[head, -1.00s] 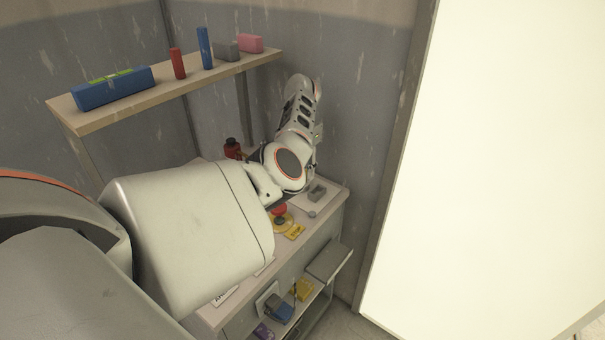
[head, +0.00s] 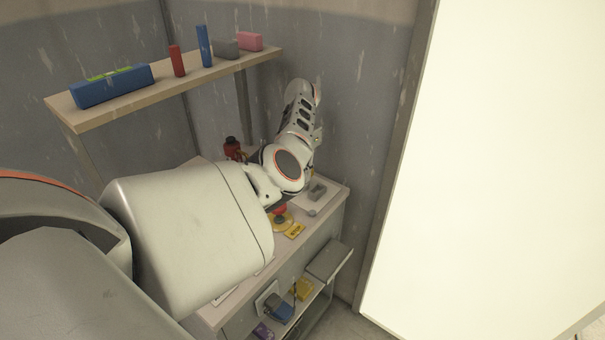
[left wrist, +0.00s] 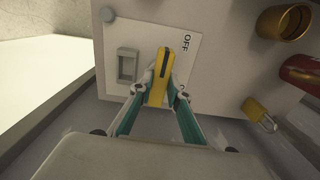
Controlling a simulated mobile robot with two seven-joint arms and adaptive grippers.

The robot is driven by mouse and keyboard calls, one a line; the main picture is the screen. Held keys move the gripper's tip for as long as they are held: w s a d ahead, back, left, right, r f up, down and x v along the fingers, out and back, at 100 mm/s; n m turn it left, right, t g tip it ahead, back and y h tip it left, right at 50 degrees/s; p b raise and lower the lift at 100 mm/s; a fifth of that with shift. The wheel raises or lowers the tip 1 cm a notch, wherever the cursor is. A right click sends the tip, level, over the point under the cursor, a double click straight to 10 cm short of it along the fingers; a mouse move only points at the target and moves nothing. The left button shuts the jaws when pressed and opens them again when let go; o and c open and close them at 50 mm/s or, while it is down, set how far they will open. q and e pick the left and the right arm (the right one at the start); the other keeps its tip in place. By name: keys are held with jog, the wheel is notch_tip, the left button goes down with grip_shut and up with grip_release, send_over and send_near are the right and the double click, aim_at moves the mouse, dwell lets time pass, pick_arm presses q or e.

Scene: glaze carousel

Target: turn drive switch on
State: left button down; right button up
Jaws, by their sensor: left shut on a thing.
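The drive switch has a yellow handle (left wrist: 161,70), seen in the left wrist view on a white plate (left wrist: 205,37) with an "OFF" label at its upper right. A second label, lower on the plate, is partly hidden by a finger. My left gripper (left wrist: 160,84) is shut on the yellow handle, with one finger on each side of it. The handle stands nearly upright in this view, not pointing straight at "OFF". In the head view my left arm covers the switch and the fingers. My right gripper is in neither view.
In the left wrist view a grey rocker (left wrist: 127,66) is left of the handle; a padlock (left wrist: 258,112), red cylinder (left wrist: 304,72) and brass cup (left wrist: 285,22) are right. In the head view a red button (head: 279,209) is on the bench, below a loaded shelf (head: 100,112).

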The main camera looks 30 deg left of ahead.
pick_arm(q)
jog(key=m+b, duration=0.3)
jog(key=b, duration=0.1)
jog(key=shift+f, duration=0.2)
jog(key=shift+d+m, duration=0.1)
jog(key=shift+m, duration=0.6)
jog(key=shift+r+m, duration=0.15)
jog(key=shift+m, duration=0.75)
jog(key=m, duration=0.2)
jog(key=shift+m, duration=0.3)
jog(key=m, duration=0.4)
jog(key=shift+r+m, duration=0.15)
jog(key=shift+m, duration=0.15)
jog(key=m+p, duration=0.1)
jog(key=m, duration=0.3)
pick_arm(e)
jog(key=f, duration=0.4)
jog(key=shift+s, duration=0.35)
pick_arm(q)
jog(key=shift+m, duration=0.3)
jog(key=c, duration=1.9)
grip_release()
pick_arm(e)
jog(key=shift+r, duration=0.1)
